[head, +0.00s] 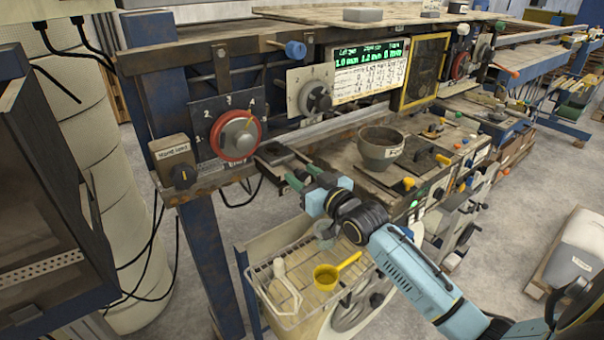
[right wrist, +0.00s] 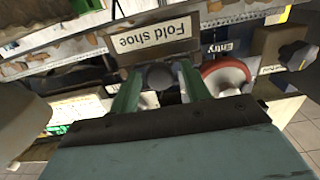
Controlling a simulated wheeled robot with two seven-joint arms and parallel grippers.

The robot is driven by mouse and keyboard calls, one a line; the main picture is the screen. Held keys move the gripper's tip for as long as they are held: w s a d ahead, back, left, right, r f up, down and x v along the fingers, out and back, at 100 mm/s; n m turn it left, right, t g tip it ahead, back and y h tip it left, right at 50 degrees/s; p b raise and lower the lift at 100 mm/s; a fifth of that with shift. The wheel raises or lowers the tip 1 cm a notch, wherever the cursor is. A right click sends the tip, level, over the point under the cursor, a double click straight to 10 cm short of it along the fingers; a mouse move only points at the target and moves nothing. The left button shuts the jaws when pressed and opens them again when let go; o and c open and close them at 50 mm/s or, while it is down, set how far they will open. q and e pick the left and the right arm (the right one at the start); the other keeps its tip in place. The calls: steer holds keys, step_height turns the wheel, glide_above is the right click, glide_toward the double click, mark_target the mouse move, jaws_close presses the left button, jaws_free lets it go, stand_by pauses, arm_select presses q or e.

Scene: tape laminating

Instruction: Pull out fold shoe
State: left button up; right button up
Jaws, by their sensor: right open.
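The fold shoe (right wrist: 155,37) is a brownish block with a white label reading "Fold shoe", upside down in the right wrist view. In the head view the fold shoe (head: 274,154) appears as a dark block at the machine's front edge. A dark round knob (right wrist: 160,76) shows below the label. My right gripper (head: 302,175) is open just in front of the block; its green fingers lie on either side of the knob in the right wrist view (right wrist: 159,78). I cannot tell whether they touch it. My left gripper is not in view.
A red-ringed dial (head: 236,136) and a grey dial (head: 314,97) stand behind. A grey bowl (head: 380,148) sits on the machine top to the right. Below my gripper, a wire tray (head: 262,272) holds a yellow scoop (head: 328,276). A dark cabinet stands at far left.

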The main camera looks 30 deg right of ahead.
steer(key=shift+w, duration=0.45)
